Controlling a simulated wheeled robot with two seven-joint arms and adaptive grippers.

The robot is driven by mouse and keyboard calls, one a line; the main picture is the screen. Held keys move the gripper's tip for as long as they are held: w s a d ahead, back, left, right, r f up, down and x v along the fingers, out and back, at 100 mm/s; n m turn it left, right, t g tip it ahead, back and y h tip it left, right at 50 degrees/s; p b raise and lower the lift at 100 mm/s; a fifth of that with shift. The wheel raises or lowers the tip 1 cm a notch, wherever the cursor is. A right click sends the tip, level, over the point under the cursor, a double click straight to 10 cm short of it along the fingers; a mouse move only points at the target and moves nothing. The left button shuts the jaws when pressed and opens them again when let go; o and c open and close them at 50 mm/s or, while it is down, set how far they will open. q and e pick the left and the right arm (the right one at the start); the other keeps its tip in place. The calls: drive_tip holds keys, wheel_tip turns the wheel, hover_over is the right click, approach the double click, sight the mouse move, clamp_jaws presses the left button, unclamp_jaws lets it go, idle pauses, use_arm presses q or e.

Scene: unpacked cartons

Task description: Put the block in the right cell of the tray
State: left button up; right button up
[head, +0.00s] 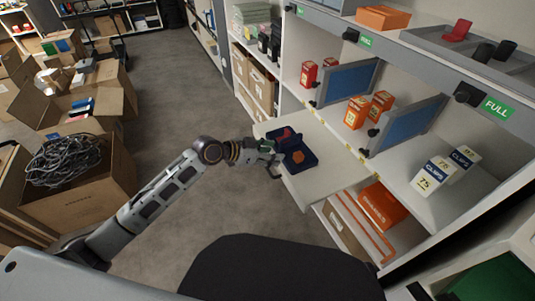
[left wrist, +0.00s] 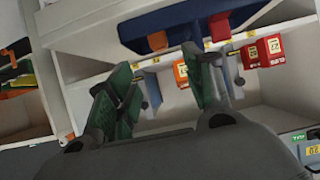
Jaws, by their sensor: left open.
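A dark blue tray (head: 307,165) lies on the pulled-out white shelf board in the head view. An orange block (head: 298,157), six-sided from above, sits in its nearer, right-hand part. A red piece (head: 283,132) shows in its farther, left-hand part. My left gripper (head: 272,158) is open at the tray's left edge, apart from the block as far as I can tell. In the left wrist view its green fingers (left wrist: 157,65) are spread with nothing between them. The blue tray (left wrist: 205,22) and orange block (left wrist: 157,41) show beyond the fingertips. My right gripper is not visible.
The white board (head: 325,175) has bare room right of the tray. Blue dividers (head: 347,82) and orange boxes (head: 357,112) stand on the shelf behind, with clips boxes (head: 432,173) farther right. Open cartons (head: 85,180) stand on the floor at left.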

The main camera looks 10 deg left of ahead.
use_arm(q)
drive_tip(key=s+a+f+n+g+y, duration=0.1)
drive_tip(key=s+f+n+y, duration=0.1)
drive_tip(key=s+f, duration=0.5)
drive_tip(key=s+a+f+n+g+y, duration=0.1)
drive_tip(key=s+a+f+n+y, duration=0.15)
drive_tip(key=f, duration=0.95)
drive_tip(key=s+a+f+n+g+y, duration=0.2)
drive_tip(key=s+f, duration=0.4)
drive_tip(key=s, duration=0.3)
drive_tip(key=s+a+f+n+g+y, duration=0.1)
drive_tip(key=s+a+f+y, duration=0.1)
drive_tip(key=s+a+f, duration=0.2)
drive_tip(key=s+f, duration=0.3)
drive_tip(key=s, duration=0.2)
drive_tip(key=shift+n+g, duration=0.35)
drive_tip(key=shift+g, duration=0.05)
drive_tip(key=shift+s+y, duration=0.1)
drive_tip(key=shift+y, duration=0.15)
